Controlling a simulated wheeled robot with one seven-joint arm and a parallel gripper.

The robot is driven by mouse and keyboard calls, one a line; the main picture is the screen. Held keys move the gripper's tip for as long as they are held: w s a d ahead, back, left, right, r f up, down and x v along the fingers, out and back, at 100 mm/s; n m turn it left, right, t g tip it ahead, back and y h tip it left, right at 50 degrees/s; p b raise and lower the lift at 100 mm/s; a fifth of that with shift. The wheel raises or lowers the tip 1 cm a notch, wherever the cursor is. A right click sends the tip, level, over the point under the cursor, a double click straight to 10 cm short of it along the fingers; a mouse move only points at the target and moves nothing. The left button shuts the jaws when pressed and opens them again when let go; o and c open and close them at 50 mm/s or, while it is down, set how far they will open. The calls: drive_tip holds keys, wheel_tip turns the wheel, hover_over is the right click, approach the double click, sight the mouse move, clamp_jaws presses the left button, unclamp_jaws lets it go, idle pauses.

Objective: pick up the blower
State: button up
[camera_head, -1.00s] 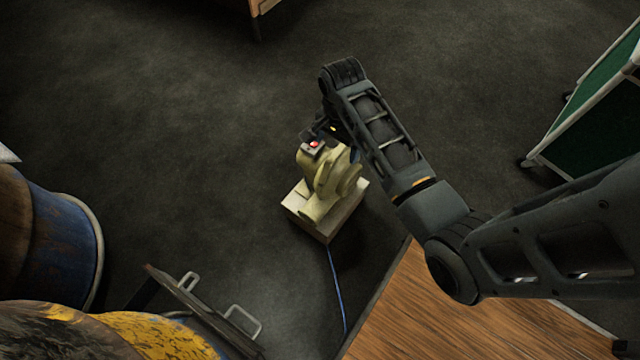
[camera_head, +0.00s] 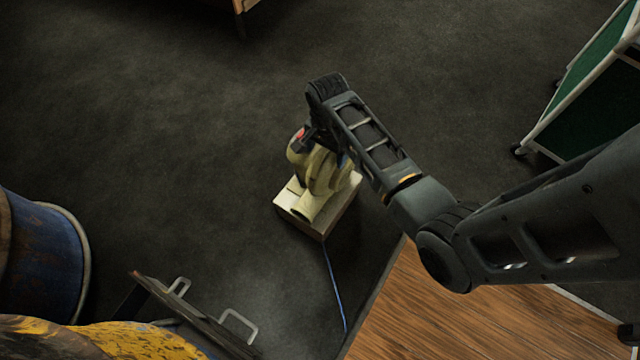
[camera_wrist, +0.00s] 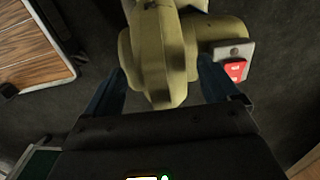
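The blower (camera_head: 318,176) is a yellow-green machine standing on a pale wooden block (camera_head: 318,221) on the dark floor in the head view. In the wrist view the blower (camera_wrist: 160,60) fills the upper middle, with a red switch (camera_wrist: 235,70) on a light plate at its right. My gripper (camera_wrist: 163,85) is open, its two blue fingers on either side of the blower's rounded body. Whether the fingers touch the body is not clear. In the head view my wrist hides most of the gripper and part of the blower.
A blue cord (camera_head: 334,287) runs from the block towards a wooden tabletop (camera_head: 470,315) at lower right. A blue and yellow barrel (camera_head: 45,260) and a hatch with metal handles (camera_head: 195,315) are at lower left. A green-panelled cart (camera_head: 590,110) stands at right.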

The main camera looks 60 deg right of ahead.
drive_tip(key=c, duration=1.2)
drive_tip(key=shift+w+d+r, duration=0.15)
drive_tip(key=shift+w+r, duration=0.05)
drive_tip(key=shift+r, duration=0.05)
drive_tip(key=shift+c, duration=0.6)
